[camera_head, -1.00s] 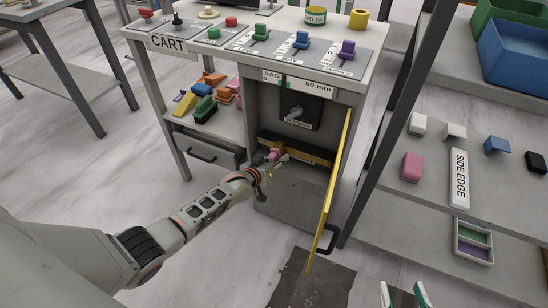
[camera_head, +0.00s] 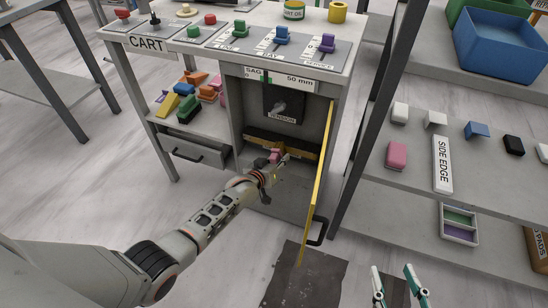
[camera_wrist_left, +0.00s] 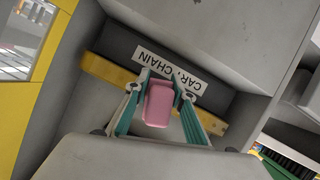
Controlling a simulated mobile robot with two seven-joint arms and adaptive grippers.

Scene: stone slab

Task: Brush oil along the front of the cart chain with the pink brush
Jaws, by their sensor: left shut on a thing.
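My left gripper (camera_head: 277,163) is shut on the pink brush (camera_wrist_left: 158,104), inside the open lower bay of the cart cabinet. In the left wrist view the gripper (camera_wrist_left: 165,80) has its fingers on either side of the brush. A yellow bar (camera_wrist_left: 105,70) runs behind the brush, beside a white CART CHAIN label (camera_wrist_left: 195,78). In the head view this dark-and-yellow chain strip (camera_head: 303,149) crosses the bay's back. I cannot tell if the brush touches it. My right gripper (camera_head: 393,272) is open and empty at the bottom edge.
An open yellow-edged door (camera_head: 317,185) stands right of the bay. A tension knob (camera_head: 281,107) sits above the strip. Coloured blocks (camera_head: 188,100) lie on the left shelf. An oil tin (camera_head: 294,11) is on the cabinet top. A dark mat (camera_head: 305,275) lies on the floor.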

